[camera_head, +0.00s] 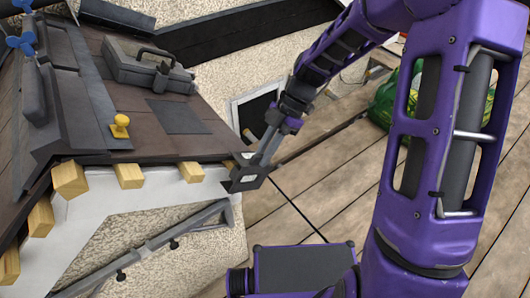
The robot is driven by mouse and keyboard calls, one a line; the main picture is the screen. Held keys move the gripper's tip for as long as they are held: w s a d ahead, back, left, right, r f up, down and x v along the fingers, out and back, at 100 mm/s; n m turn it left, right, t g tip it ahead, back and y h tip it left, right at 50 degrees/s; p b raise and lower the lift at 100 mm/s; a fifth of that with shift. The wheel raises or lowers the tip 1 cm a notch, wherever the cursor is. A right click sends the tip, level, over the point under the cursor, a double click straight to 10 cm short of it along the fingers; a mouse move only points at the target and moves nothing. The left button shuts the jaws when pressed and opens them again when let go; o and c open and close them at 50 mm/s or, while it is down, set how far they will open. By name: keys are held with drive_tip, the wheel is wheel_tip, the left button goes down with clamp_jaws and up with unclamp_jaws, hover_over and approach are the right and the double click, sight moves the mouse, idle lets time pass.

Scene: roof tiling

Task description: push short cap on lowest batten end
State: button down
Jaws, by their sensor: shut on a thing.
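My gripper (257,161) reaches down from the upper right to the right corner of the roof edge. It is shut on a dark grey short cap (245,180). The cap sits right at the corner, by the end of the roof's lower edge. A small bit of pale wood shows just left of it; whether the cap is around a batten end or only beside it I cannot tell. Other light wooden ends (190,172) stick out under the roof edge further left, bare, among them one at the left corner (70,180).
On the brown roof (150,130) lie a grey toolbox (148,66), a flat dark tile (179,116) and a yellow knobbed item (120,127). A grey handrail (165,238) runs along the wall below.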

drive_tip(key=shift+w+a, duration=0.3)
drive_tip(key=shift+w, duration=0.15)
idle(0.9)
drive_tip(key=c, duration=0.8)
unclamp_jaws()
drive_tip(key=shift+o, duration=0.2)
drive_tip(key=p+v, duration=0.3)
drive_tip(key=v, duration=0.3)
idle(0.4)
